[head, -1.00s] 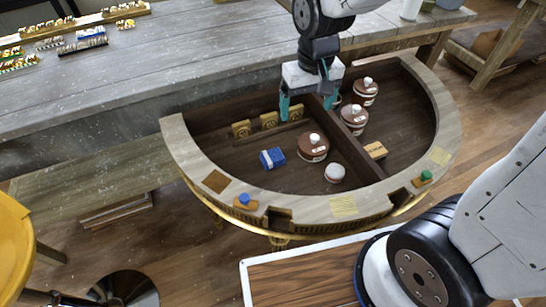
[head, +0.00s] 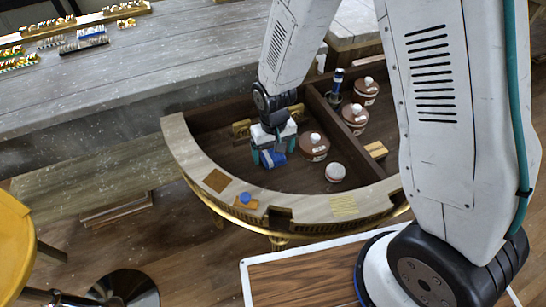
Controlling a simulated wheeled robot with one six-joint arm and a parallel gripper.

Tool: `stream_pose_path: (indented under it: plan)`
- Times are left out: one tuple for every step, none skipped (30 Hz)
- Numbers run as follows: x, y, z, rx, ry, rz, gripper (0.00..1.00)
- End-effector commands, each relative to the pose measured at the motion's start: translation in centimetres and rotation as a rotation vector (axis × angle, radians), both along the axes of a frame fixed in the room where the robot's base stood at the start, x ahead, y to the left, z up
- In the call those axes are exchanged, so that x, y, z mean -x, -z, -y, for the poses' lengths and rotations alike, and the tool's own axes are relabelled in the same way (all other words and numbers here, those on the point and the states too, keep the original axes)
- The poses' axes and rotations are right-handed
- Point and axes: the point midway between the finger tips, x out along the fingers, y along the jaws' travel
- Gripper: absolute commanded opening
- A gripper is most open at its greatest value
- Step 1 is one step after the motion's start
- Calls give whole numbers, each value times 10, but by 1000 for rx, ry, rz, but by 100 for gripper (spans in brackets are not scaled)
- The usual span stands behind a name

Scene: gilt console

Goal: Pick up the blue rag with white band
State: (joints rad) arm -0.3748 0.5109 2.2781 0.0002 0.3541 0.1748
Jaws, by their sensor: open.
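The blue rag with a white band (head: 273,160) lies on the dark floor of the left compartment of the half-round console (head: 183,143). My gripper (head: 270,156) points down right over the rag. Its teal fingers are apart, one at the rag's left side and one at its right, and they partly cover it. I cannot tell whether the fingers touch the rag.
A brown lidded pot (head: 315,149) stands close to the right of my gripper, with a small white-topped jar (head: 335,173) in front of it. A divider (head: 352,152) separates more pots and a dark bottle (head: 337,82) on the right. The curved rim (head: 195,165) stands at the left.

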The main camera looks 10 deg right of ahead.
Motion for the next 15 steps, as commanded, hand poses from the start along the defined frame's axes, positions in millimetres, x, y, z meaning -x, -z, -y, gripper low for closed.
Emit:
stream_pose_path:
  plan:
    - [0,7,0,0,0,-1,87]
    - [0,10,0,0,0,-1,87]
    - [0,13,0,0,0,-1,87]
    - [0,14,0,0,0,0,87]
    - [-1,15,0,0,0,1,87]
    - [-1,16,0,-1,0,2,87]
    - [-1,16,0,-1,0,2,87]
    - [-1,16,0,-1,0,2,87]
    - [-1,16,0,-2,0,3,87]
    - [-1,16,0,-1,0,2,87]
    - [-1,16,0,-1,0,2,87]
    - [-1,16,0,-1,0,2,82]
    - [-1,16,0,-1,0,2,73]
    - [-1,16,0,-1,0,2,65]
    - [-1,16,0,-1,0,2,54]
